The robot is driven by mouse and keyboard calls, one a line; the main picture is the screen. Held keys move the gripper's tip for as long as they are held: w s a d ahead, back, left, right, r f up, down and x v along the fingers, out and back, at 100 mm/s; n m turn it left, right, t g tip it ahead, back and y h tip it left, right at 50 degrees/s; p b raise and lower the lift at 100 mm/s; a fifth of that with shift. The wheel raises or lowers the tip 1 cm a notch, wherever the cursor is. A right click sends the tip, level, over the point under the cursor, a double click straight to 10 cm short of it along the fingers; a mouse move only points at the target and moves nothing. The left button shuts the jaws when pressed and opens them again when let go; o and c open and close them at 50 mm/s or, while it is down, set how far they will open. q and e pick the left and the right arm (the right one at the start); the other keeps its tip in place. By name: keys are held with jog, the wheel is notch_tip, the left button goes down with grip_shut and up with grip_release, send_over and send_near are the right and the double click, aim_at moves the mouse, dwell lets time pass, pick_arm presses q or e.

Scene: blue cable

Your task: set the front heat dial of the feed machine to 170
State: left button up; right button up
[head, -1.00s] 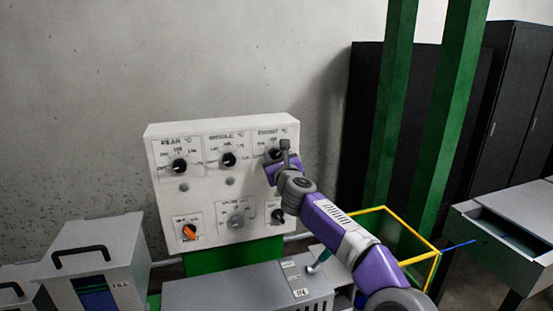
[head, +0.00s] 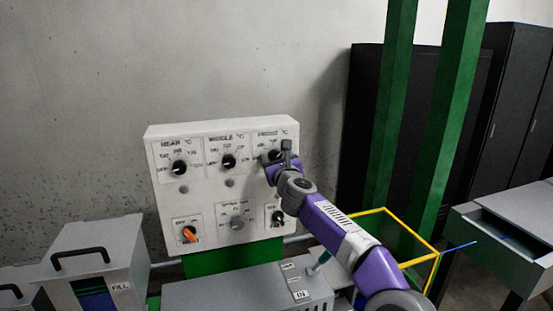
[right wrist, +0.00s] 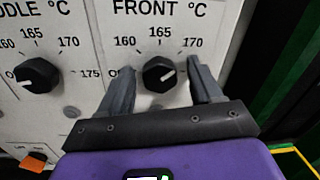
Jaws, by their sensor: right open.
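The white control panel (head: 203,201) carries three black heat dials in its top row. The front heat dial (right wrist: 159,74) sits under the FRONT °C label, and it shows partly in the head view (head: 274,155). Its white mark points right and slightly up, near the 170 side; the exact reading is hard to tell. My right gripper (right wrist: 160,88) is open, with one finger on each side of this dial; no clear contact shows. The right finger hides the scale beyond 170. My left gripper is not in view.
The middle dial (right wrist: 37,75) and rear dial (head: 179,167) are to the left. Below are an orange switch (head: 189,234), a grey knob (head: 237,223) and a black fan knob (head: 278,217). A grey box (head: 250,287) stands below the panel.

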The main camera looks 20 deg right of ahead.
jog(key=shift+s+f+b, duration=0.1)
jog(key=shift+s+b, duration=0.35)
jog(key=shift+s, duration=0.05)
jog(key=s+b, duration=0.3)
jog(key=s, duration=0.3)
jog(key=shift+s+a, duration=0.15)
jog(key=shift+s, duration=0.15)
